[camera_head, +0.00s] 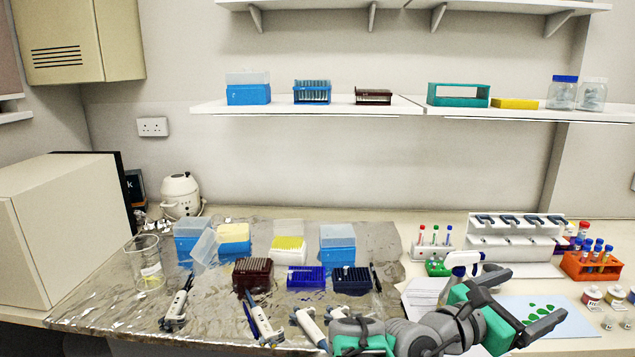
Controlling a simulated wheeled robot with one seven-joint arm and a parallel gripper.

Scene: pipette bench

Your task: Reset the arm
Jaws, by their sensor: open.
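My gripper (524,301) is at the lower right, above the right part of the bench (412,238). Its two dark fingers are spread apart, with nothing seen between them. My grey and green arm reaches in from the bottom edge and hides part of the bench front. Several pipettes lie along the front of the foil-covered area, among them one at the left (177,305) and one near the middle (263,322). The rightmost ones are partly hidden by my arm.
Tip boxes (338,237) and tube racks (252,272) crowd the foil (110,312). A pipette stand (505,240), an orange tube rack (590,268) and a spray bottle (460,262) stand near my gripper. A shelf (400,106) runs along the wall above.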

